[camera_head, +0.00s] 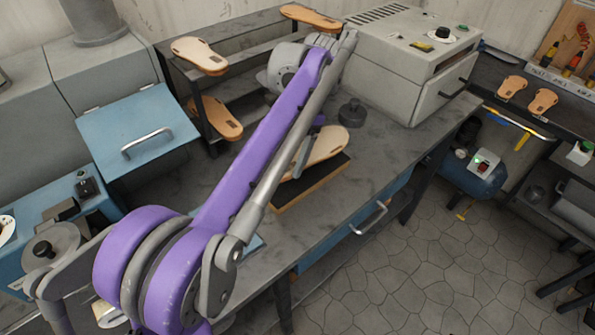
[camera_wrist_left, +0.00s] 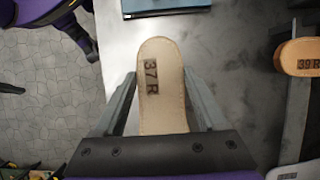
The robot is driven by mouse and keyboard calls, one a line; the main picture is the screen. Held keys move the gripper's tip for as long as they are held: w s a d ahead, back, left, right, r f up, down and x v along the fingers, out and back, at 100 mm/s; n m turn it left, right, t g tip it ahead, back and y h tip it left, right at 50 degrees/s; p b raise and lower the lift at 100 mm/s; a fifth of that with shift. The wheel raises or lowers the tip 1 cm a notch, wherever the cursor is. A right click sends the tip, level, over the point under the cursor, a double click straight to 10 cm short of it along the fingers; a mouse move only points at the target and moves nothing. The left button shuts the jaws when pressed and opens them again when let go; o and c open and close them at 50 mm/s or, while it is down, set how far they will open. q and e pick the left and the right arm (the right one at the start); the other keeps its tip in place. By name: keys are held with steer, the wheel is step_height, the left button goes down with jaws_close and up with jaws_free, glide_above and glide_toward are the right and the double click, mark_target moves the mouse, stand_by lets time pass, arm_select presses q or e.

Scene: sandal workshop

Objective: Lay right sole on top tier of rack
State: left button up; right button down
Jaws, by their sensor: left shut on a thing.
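The pale tan sole marked "37 R" (camera_wrist_left: 163,95) lies between the two fingers of my left gripper (camera_wrist_left: 163,105) in the left wrist view, with bare grey bench behind it. My left gripper is shut on it. In the head view the sole (camera_head: 325,146) shows beside my purple arm, which hides part of it and most of the gripper. The dark rack (camera_head: 258,49) stands at the back of the bench. A pale sole (camera_head: 200,55) and a tan sole (camera_head: 311,17) are on its top tier. An orange-tan sole (camera_head: 221,119) is lower down. My right gripper is not in view.
A dark board with a wooden edge (camera_head: 335,179) lies on the bench below the held sole. A dark knobbed weight (camera_head: 352,113) and a grey oven-like box (camera_head: 405,62) stand right of the rack. An orange sole marked "39 R" (camera_wrist_left: 299,57) shows at the wrist view's right.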

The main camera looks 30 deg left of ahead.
mark_target(285, 191)
arm_select(q)
step_height(285, 191, down, 3)
steer(key=shift+s+d+r, duration=0.1)
steer(key=shift+s, duration=0.05)
steer(key=shift+f+b, duration=0.3)
steer(key=shift+f, duration=1.9)
steer(key=shift+f, duration=0.15)
steer(key=o, duration=1.6)
steer(key=shift+c, duration=0.2)
steer(key=p+v, duration=0.2)
steer(key=v, duration=1)
steer(key=shift+w, duration=0.2)
